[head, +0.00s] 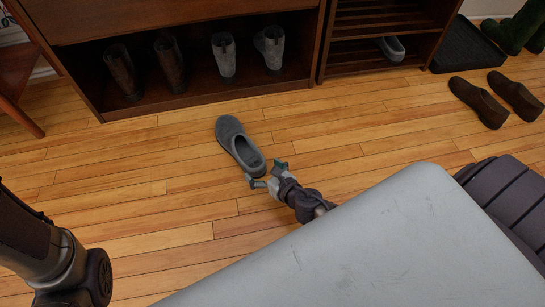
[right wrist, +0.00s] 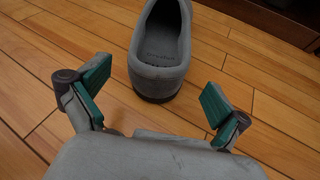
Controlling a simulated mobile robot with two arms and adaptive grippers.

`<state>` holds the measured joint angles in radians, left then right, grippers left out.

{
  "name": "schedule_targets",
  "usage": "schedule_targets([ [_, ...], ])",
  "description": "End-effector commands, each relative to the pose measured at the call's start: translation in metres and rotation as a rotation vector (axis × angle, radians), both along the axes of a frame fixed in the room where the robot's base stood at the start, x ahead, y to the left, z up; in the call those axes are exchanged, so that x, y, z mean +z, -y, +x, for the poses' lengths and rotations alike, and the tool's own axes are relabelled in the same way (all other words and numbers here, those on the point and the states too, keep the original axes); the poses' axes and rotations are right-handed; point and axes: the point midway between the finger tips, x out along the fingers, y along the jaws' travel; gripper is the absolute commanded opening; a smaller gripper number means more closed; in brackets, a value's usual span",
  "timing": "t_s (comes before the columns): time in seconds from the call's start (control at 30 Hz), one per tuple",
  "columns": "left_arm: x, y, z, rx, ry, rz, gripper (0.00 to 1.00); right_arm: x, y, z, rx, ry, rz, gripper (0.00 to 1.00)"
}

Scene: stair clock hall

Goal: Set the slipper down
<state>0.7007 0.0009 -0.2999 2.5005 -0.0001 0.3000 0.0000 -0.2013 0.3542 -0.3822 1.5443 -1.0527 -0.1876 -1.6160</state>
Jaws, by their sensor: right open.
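A grey slipper (head: 232,138) lies sole down on the wooden floor, its heel end toward my right gripper (head: 268,175). The right gripper is open and empty, low at the heel, with its fingers spread. In the right wrist view the slipper's heel and open collar (right wrist: 157,72) are just ahead, between the two green-padded fingers (right wrist: 154,95). A gap shows on both sides, and neither pad touches the slipper there. My left arm shows at the lower left of the head view, but its gripper is not seen.
A dark cabinet with several boots (head: 223,57) stands at the back. A slatted rack holds a similar grey slipper (head: 391,48). Brown shoes (head: 479,102) stand at the right, near a black tray (head: 466,46). Floor around the slipper is clear.

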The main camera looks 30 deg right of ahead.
Motion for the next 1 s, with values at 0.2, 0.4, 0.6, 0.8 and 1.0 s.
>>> schedule_targets([
  [0.2, 0.009, 0.0, 0.0, 0.0, 0.0, 0.0, 0.4, 0.017, 0.007, -0.041, 0.0, -0.002, 0.0, 1.0],
  [0.4, 0.01, 0.0, 0.0, 0.0, 0.0, 0.0, 0.4, 0.024, 0.01, -0.058, 0.0, 0.0, 0.0, 1.0],
  [0.6, 0.009, 0.0, 0.0, 0.0, 0.0, 0.0, 0.4, 0.025, 0.01, -0.059, 0.001, 0.002, 0.001, 1.0],
  [0.8, 0.009, 0.0, 0.0, 0.0, 0.0, 0.0, 0.4, 0.025, 0.01, -0.059, 0.0, 0.001, 0.0, 1.0],
  [1.0, 0.009, 0.0, 0.001, -0.001, -0.005, -0.002, 0.4, 0.025, 0.01, -0.059, 0.0, 0.001, 0.0, 1.0],
])
